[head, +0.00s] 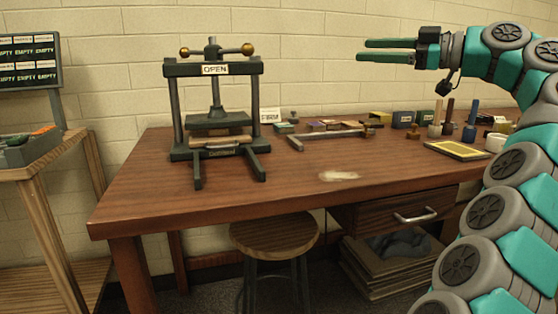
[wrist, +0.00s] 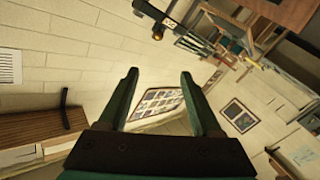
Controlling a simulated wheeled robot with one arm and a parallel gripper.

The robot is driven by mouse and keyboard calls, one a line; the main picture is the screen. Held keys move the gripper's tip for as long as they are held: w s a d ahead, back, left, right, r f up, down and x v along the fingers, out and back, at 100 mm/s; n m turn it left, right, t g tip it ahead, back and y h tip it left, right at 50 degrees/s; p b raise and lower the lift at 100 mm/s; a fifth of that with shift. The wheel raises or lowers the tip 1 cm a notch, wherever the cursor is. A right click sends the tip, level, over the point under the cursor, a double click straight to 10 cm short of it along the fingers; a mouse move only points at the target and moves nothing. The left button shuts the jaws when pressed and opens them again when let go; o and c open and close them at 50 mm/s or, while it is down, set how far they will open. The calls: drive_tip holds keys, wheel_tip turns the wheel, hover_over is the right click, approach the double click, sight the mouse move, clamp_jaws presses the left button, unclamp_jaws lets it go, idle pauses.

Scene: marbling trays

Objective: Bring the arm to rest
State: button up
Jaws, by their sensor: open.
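My gripper (head: 388,50) is at the upper right of the head view, raised well above the table and pointing left. Its two dark green fingers are apart with nothing between them. In the wrist view the gripper (wrist: 160,95) also shows open and empty, with a tilted view of the room's wall beyond it. My teal and grey arm curves up along the right edge of the head view and hides part of the table's right end.
A wooden table (head: 255,187) carries a press (head: 213,68) labelled OPEN, a metal frame (head: 330,138), a yellow-topped tray (head: 457,150) and several small tools. A stool (head: 274,236) stands below. A side stand (head: 30,170) is at left. The table's front left is clear.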

drive_tip(key=s+a+f+m+g+h, duration=0.1)
drive_tip(key=s+a+f+m+g, duration=0.15)
drive_tip(key=a+f, duration=0.35)
drive_tip(key=s+a+f+m+g+h, duration=0.1)
drive_tip(key=s+a+f+m+g, duration=0.15)
drive_tip(key=a, duration=0.45)
drive_tip(key=s+a+f+m+g+h, duration=0.1)
drive_tip(key=s+a+f+m+h, duration=0.15)
drive_tip(key=s+f, duration=0.4)
drive_tip(key=s+a+f+m+g+h, duration=0.1)
drive_tip(key=s+a+f+m+h, duration=0.2)
drive_tip(key=f, duration=0.7)
drive_tip(key=s+d+f+m+g+h, duration=0.1)
drive_tip(key=s+d+f, duration=0.3)
drive_tip(key=s+f, duration=0.5)
drive_tip(key=s+d+f+m+g+h, duration=0.2)
drive_tip(key=s+d+f+m+h, duration=0.1)
drive_tip(key=s+f, duration=0.5)
drive_tip(key=s+d+f+m+g+h, duration=0.1)
drive_tip(key=s+d+f+m+h, duration=0.1)
drive_tip(key=s+d+f, duration=0.5)
drive_tip(key=s+f+h, duration=0.1)
drive_tip(key=s+f, duration=0.1)
drive_tip(key=s, duration=0.1)
drive_tip(key=shift+f+h, duration=0.35)
idle(0.4)
